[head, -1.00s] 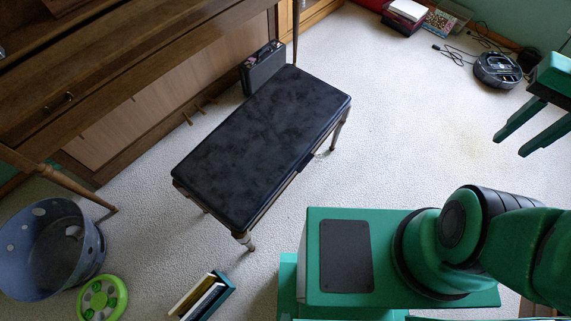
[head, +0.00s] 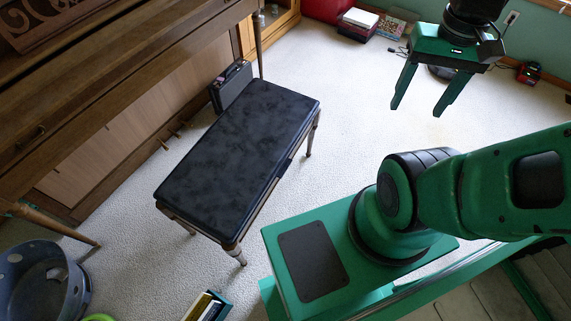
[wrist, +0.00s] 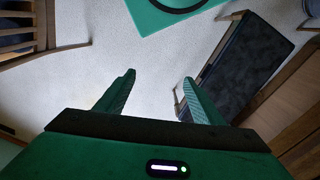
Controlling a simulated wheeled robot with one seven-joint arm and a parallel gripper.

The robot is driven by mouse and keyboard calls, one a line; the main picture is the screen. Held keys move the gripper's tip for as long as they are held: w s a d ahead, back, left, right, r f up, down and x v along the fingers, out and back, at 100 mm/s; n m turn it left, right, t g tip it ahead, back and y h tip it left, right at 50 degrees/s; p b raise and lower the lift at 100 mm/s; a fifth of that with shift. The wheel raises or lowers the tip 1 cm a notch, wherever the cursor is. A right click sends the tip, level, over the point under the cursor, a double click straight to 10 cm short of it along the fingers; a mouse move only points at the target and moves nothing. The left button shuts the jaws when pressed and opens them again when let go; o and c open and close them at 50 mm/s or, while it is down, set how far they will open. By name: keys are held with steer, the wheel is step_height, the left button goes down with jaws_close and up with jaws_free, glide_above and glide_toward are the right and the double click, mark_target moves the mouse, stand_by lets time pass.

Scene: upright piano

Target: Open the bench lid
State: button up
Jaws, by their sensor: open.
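The piano bench has a black padded lid (head: 240,150), which lies flat and closed on its wooden legs in front of the piano. In the wrist view the black lid (wrist: 240,62) shows at the right, beyond my right finger. My gripper (head: 423,95) is at the upper right of the head view, raised above the carpet and apart from the bench. In the wrist view my gripper (wrist: 158,85) has its two green fingers spread with nothing between them.
The upright piano (head: 100,90) stands behind the bench at the left. A black case (head: 232,86) stands by the bench's far end. A blue-grey bin (head: 42,280) and a few books (head: 207,306) are near the front left.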

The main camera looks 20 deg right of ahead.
steer(key=o, duration=0.8)
steer(key=w, duration=0.1)
steer(key=w+f+n, duration=0.1)
steer(key=w, duration=0.1)
steer(key=shift+a+f, duration=0.1)
steer(key=shift+a, duration=0.1)
steer(key=shift+c, duration=0.2)
steer(key=w+a+f+n, duration=0.2)
steer(key=w+f+n, duration=0.3)
steer(key=w, duration=0.5)
steer(key=n, duration=0.8)
glide_above(286, 168)
step_height(286, 168, down, 35)
steer(key=shift+f, duration=5.45)
steer(key=shift+c, duration=0.4)
